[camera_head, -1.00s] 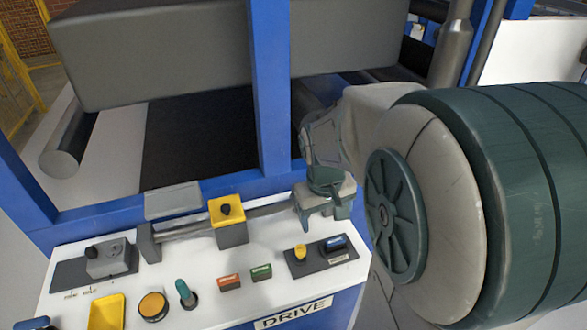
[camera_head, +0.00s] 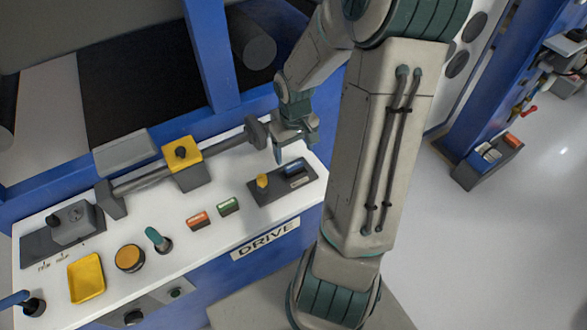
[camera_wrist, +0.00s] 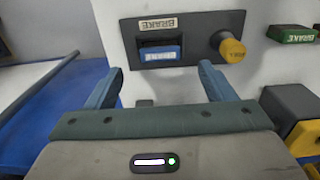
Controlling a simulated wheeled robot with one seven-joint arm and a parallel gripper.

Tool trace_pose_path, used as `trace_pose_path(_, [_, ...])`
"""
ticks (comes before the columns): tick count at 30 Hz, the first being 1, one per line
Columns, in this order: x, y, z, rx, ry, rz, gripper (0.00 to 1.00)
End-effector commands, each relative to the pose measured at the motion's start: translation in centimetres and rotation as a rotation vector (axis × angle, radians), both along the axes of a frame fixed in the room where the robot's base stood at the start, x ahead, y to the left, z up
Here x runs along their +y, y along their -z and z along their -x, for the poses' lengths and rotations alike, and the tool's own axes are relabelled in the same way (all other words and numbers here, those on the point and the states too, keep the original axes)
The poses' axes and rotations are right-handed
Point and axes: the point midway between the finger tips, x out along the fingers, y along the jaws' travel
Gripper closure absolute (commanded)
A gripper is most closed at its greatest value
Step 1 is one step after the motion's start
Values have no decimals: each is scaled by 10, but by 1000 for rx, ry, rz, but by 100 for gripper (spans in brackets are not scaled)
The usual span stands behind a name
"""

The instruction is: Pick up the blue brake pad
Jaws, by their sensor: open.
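The blue brake pad (camera_head: 294,168) sits in a dark grey panel (camera_head: 268,191) at the right end of the white console top. In the wrist view the blue pad (camera_wrist: 160,54), with a white BRAKE label, lies in its slot beside a yellow knob (camera_wrist: 231,50). My gripper (camera_head: 296,147) is over the console, just behind and above the panel. In the wrist view my gripper (camera_wrist: 160,68) is open and empty. Its two fingers point toward the panel, one to each side of the pad. I cannot tell the exact gap to the pad.
A blue post (camera_head: 210,55) stands behind. A dark bin (camera_head: 487,163) with pads stands on the floor right.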

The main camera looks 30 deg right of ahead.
Motion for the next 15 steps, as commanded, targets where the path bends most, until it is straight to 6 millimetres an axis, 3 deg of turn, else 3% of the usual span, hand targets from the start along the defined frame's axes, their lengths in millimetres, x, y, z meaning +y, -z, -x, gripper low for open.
trace_pose_path(7, [0, 17, -1, 1, -2, -1, 24])
trace_pose_path(15, [1, 52, -4, 2, -1, -2, 24])
